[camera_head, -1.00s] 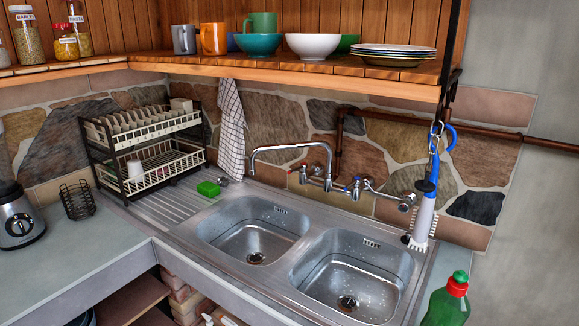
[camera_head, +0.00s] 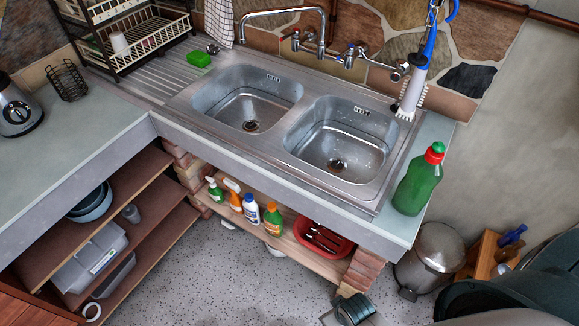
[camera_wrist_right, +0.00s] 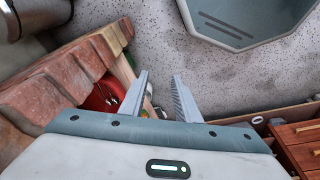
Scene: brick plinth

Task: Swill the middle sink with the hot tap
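The steel sink unit shows two basins in the head view, a left basin (camera_head: 232,108) and a right basin (camera_head: 335,150); no third basin shows. Both look empty apart from water drops. A chrome swan-neck tap (camera_head: 281,13) on the stone wall has its spout end over the back of the left basin. A red mark shows on its left handle (camera_head: 295,37). No running water is visible. My right gripper (camera_wrist_right: 160,88) shows in the right wrist view, open and empty, low by the brick plinth. My left gripper is not in view.
A green bottle (camera_head: 418,180) stands on the counter's right end. A green sponge (camera_head: 199,59) lies on the drainer. A metal bin (camera_head: 428,258) stands at right. Bottles and a red bowl (camera_head: 323,237) occupy the lower shelf.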

